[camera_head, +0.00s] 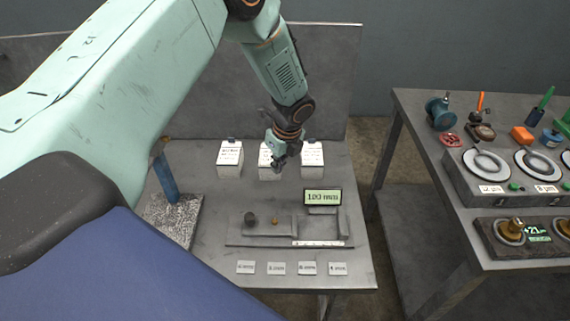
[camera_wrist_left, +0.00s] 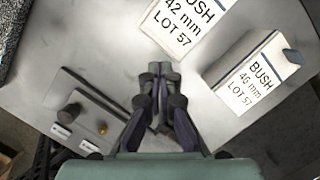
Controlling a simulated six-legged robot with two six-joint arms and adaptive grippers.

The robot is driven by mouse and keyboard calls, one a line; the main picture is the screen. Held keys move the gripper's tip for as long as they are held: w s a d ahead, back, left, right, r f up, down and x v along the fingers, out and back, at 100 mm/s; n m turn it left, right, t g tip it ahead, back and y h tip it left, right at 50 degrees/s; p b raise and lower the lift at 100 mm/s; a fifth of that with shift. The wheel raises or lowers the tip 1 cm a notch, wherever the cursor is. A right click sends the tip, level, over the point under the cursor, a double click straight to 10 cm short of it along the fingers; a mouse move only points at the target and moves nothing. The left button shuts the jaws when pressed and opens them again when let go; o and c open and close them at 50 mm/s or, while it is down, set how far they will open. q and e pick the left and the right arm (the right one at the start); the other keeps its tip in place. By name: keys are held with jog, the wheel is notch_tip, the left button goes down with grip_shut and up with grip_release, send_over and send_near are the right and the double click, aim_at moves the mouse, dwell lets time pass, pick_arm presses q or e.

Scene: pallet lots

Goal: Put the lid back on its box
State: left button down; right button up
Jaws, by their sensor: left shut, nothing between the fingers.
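Three white labelled boxes stand in a row at the back of the grey table: a left box (camera_head: 229,158), a middle box (camera_head: 266,172) and a right box (camera_head: 312,160). In the left wrist view the labels read BUSH 42 mm LOT 57 on one box (camera_wrist_left: 190,20) and BUSH 46 mm LOT 57 on another box (camera_wrist_left: 258,75). I cannot make out a separate lid. My left gripper (camera_head: 278,163) is shut and empty, in front of the middle box and partly hiding it; its fingers also show in the left wrist view (camera_wrist_left: 160,125). My right gripper is not in view.
A gauge fixture (camera_head: 270,240) with a green display (camera_head: 322,197) lies on the table, a small brass piece on it. Several small label cards line the front edge. A blue-handled post (camera_head: 165,178) stands left. A side bench (camera_head: 425,125) at right holds tools and dials.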

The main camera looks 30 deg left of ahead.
aim_at(267, 165)
pick_arm(q)
jog(key=shift+a, duration=0.9)
jog(key=shift+d, duration=0.1)
jog(key=shift+w, duration=0.15)
jog(key=shift+w+a+r+p, duration=0.1)
jog(key=shift+a+p, duration=0.35)
jog(key=shift+a, duration=0.45)
